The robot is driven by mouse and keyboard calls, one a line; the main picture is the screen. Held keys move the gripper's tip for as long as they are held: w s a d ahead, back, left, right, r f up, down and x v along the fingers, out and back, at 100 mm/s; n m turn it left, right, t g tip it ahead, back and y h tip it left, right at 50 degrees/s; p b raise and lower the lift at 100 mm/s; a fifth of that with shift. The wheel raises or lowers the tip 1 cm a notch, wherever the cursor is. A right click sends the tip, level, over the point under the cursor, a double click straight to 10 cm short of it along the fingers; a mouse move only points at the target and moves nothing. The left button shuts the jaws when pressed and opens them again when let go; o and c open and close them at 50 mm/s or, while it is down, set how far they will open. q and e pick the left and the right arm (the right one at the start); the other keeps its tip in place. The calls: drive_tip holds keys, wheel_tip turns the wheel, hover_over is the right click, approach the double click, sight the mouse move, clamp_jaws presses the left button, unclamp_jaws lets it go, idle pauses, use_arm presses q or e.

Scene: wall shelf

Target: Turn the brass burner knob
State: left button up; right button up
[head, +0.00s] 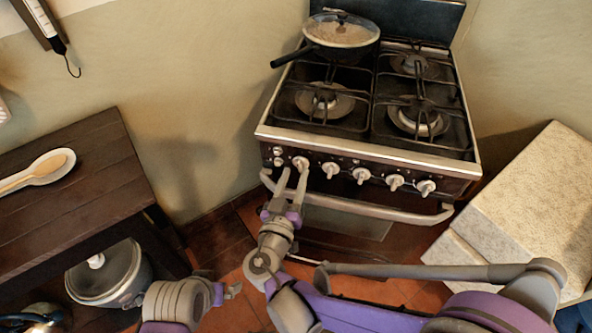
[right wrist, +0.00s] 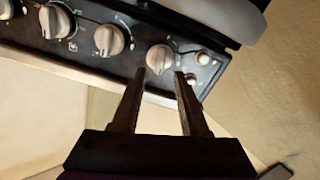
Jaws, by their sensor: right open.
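The stove's front panel carries a row of pale metallic knobs; none stands out clearly as brass. The leftmost large knob (head: 301,162) is just beyond my right gripper (head: 294,180). In the right wrist view this knob (right wrist: 159,58) lies ahead of and between the fingertips of my right gripper (right wrist: 160,78), which is open and empty. I cannot tell whether the fingers touch the knob. Another knob (right wrist: 109,40) sits beside it. My left gripper (head: 231,290) shows small at the bottom, away from the stove; its jaw state is unclear.
A rail handle (head: 360,207) runs below the knobs. A lidded pan (head: 341,34) stands on the rear left burner. A dark wooden table (head: 90,190) is at left, with a lidded pot (head: 105,275) below it. A pale speckled block (head: 530,200) stands at right.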

sight(300, 163)
drive_tip(key=shift+x, duration=1.1)
